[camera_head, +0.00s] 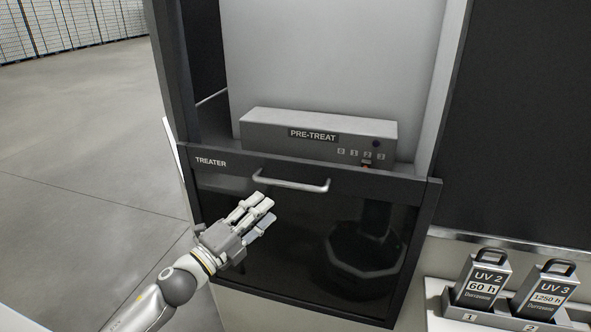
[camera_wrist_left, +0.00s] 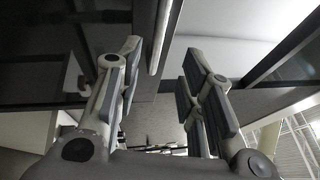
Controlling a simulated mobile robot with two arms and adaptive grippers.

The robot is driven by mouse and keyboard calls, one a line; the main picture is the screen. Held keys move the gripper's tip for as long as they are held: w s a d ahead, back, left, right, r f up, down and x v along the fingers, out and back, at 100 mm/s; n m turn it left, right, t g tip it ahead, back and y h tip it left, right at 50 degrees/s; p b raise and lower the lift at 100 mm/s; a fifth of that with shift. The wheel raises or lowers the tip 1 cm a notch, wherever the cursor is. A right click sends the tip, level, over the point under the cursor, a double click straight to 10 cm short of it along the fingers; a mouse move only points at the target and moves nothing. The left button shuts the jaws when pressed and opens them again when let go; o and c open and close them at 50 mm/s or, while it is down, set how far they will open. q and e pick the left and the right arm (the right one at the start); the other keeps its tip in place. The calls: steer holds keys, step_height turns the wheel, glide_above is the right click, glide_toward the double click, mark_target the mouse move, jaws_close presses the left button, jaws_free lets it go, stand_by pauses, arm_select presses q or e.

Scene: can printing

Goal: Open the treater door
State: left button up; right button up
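The treater door (camera_head: 300,245) is a dark glossy panel with a grey top frame labelled TREATER. A silver bar handle (camera_head: 291,185) runs along its upper edge. The door looks shut. My left gripper (camera_head: 262,208) is in front of the door, just below and left of the handle, apart from it as far as I can tell. In the left wrist view its fingers (camera_wrist_left: 160,80) are spread open with nothing between them, and the handle (camera_wrist_left: 165,38) shows beyond the fingertips. My right gripper is in neither view.
A grey PRE-TREAT box (camera_head: 318,137) with numbered marks stands above the door. A dark rounded object (camera_head: 365,250) shows dimly through the panel. The floor at left is clear.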

mark_target(287, 187)
arm_select(q)
steer(key=shift+n, duration=0.3)
steer(key=p+x, duration=0.2)
steer(key=x, duration=0.7)
steer(key=shift+w+f, duration=0.1)
steer(key=shift+w, duration=0.05)
steer(key=shift+w+d, duration=0.35)
steer(key=shift+w, duration=0.05)
steer(key=shift+w+d, duration=0.15)
jaws_close()
